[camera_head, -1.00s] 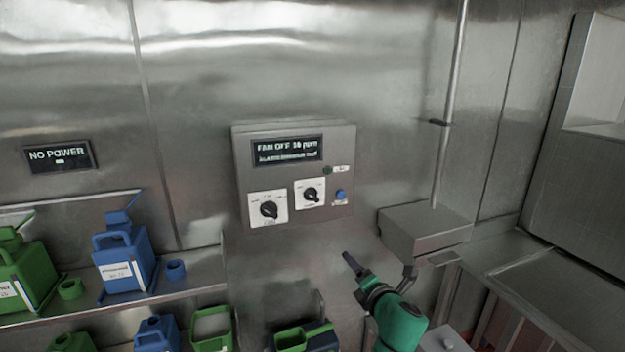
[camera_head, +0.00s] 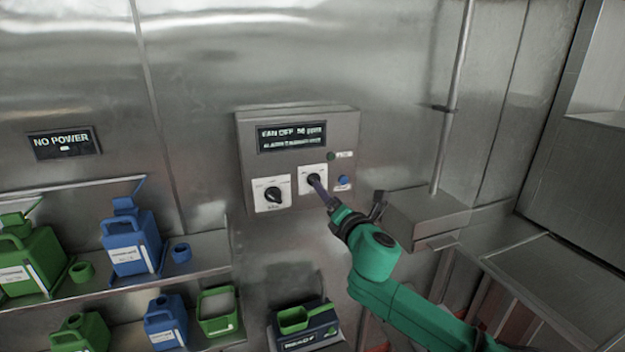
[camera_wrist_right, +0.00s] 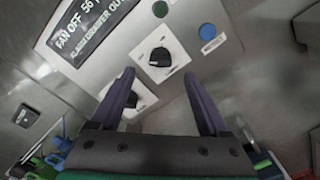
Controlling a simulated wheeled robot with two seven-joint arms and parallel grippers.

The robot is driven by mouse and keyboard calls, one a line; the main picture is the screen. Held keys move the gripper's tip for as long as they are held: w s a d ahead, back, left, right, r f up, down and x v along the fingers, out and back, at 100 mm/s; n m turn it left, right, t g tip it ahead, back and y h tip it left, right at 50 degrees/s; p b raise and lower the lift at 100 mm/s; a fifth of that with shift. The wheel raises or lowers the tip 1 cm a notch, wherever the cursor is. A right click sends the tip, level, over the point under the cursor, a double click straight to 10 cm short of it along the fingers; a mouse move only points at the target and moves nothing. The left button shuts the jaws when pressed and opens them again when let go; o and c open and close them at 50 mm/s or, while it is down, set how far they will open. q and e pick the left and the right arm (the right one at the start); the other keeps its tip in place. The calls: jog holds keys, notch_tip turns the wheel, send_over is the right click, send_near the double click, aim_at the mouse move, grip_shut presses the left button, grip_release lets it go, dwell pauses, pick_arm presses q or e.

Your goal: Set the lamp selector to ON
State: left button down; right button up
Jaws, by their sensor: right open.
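The control box (camera_head: 243,160) on the metal wall carries two black rotary selectors on white plates. The left selector (camera_head: 272,195) shows clearly in the head view. The right selector (camera_head: 314,179) is partly covered by my right gripper (camera_head: 318,184). In the right wrist view the right selector (camera_wrist_right: 160,57) is ahead, beyond and between the two open fingers of my right gripper (camera_wrist_right: 165,90), apparently not held. The left selector's plate (camera_wrist_right: 140,97) is partly behind the left finger. The labels are too small to read, so I cannot tell which is the lamp selector. My left gripper is not in view.
A metal box and pipe (camera_head: 428,214) stand to the right. Shelves with green and blue canisters (camera_head: 131,247) are at the left.

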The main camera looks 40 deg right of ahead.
jog(key=x, duration=0.7)
jog(key=shift+d, duration=0.15)
